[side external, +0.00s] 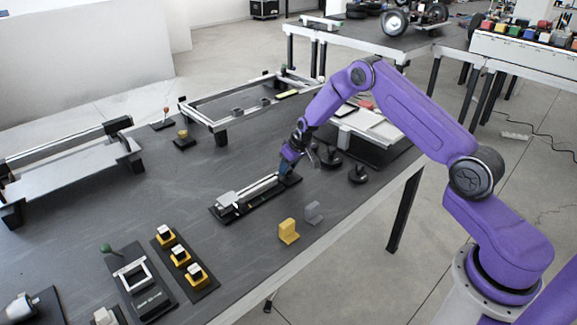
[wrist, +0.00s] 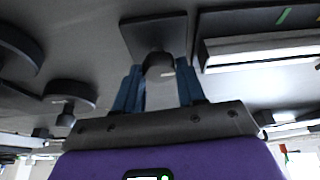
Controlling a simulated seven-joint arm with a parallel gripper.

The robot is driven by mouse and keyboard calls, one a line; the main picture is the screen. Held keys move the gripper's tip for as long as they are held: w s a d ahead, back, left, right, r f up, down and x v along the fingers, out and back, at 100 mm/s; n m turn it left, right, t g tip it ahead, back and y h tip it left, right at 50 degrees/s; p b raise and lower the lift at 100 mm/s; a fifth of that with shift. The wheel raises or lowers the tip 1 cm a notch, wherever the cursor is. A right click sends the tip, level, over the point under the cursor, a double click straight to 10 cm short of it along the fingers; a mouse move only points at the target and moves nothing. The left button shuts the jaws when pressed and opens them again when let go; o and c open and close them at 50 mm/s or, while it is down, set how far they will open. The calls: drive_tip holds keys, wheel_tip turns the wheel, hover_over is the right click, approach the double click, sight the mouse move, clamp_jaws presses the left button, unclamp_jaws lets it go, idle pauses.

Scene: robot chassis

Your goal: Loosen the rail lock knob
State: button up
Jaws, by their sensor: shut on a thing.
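The slide rail (side external: 250,195), a pale bar on a dark base, lies on the dark table in the side view. My gripper (side external: 288,168) points down at its far right end. In the wrist view, my gripper (wrist: 157,80) has its blue fingers on either side of a rounded grey knob (wrist: 158,65). It is shut on the knob, which stands in front of a dark square plate (wrist: 153,33). The pale bar of the rail (wrist: 255,50) shows to the right. In the side view the fingers hide the knob, and its turn angle cannot be told.
Dark round pieces (side external: 358,174) stand right of my gripper, close to the table edge. A yellow bracket (side external: 289,231) and a grey bracket (side external: 313,212) stand in front. A metal frame (side external: 220,120) lies behind.

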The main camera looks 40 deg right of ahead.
drive_tip(key=n+y, duration=0.1)
drive_tip(key=n, duration=0.2)
drive_tip(key=n+g+y, duration=0.1)
drive_tip(key=n, duration=0.3)
drive_tip(key=shift+d, duration=0.2)
drive_tip(key=n+g+y, duration=0.1)
drive_tip(key=n, duration=0.2)
drive_tip(key=n+g, duration=0.1)
drive_tip(key=n, duration=0.2)
drive_tip(key=shift+w+d+y, duration=0.1)
drive_tip(key=shift+w+y, duration=0.05)
drive_tip(key=shift+y, duration=0.25)
drive_tip(key=shift+f+n, duration=0.1)
drive_tip(key=shift+n, duration=0.2)
drive_tip(key=o, duration=1.1)
drive_tip(key=shift+c, duration=0.2)
